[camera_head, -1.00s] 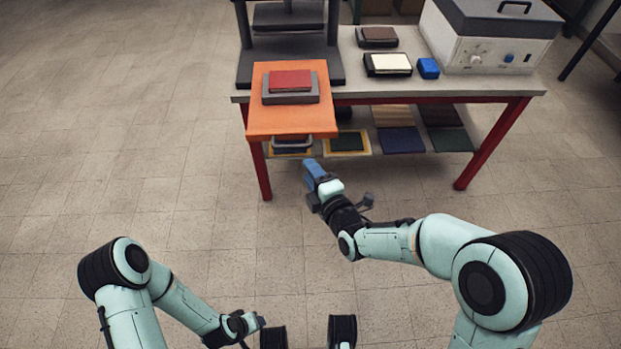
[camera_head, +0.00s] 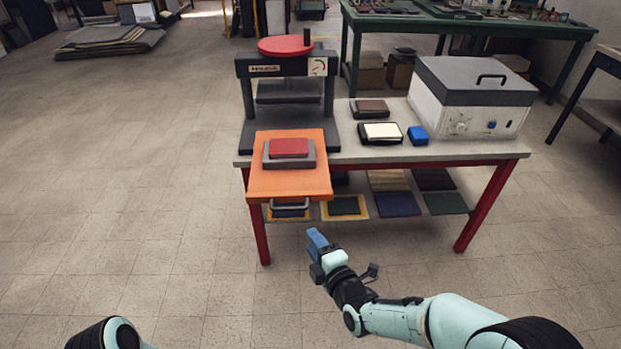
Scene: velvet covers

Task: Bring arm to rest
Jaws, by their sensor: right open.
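My right arm (camera_head: 395,318) reaches in from the lower right over the floor. Its gripper (camera_head: 316,241), with blue fingers, is open and points toward the table, in front of and a little below the orange tray in the picture. I see nothing held in it. It looks apart from the tray and the table. Only a part of my left arm (camera_head: 110,336) shows at the bottom left edge, and its gripper is out of view.
An orange tray (camera_head: 262,187) with a handle bears a grey block and a red book (camera_head: 289,148) before a press (camera_head: 284,66). The red-legged table (camera_head: 450,152) also holds a white box (camera_head: 470,105), two pads and a blue block.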

